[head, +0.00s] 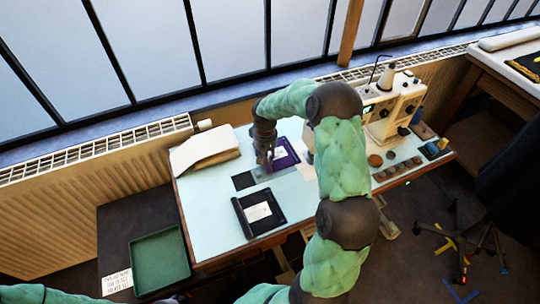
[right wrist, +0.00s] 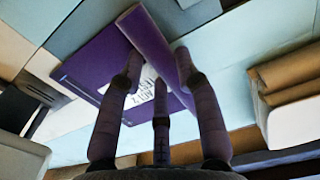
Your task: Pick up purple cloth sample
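The purple cloth sample (head: 287,153) lies on the pale tabletop near the middle, with a white label on it. In the right wrist view the purple cloth (right wrist: 95,62) shows flat, with a raised purple strip across it and a label partly hidden by my fingers. My right gripper (head: 266,158) is down at the cloth's left edge. In the right wrist view its fingers (right wrist: 158,70) lie on either side of the purple strip, close to it. I cannot tell whether they press on it. My left gripper is not clearly in view; only green arm parts show at the bottom left.
A black sample with a white label (head: 258,212) lies in front. A folded beige cloth (head: 204,150) is at the left, a white sewing machine (head: 393,108) at the right with small items before it. A green tray (head: 159,262) stands on a lower dark surface.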

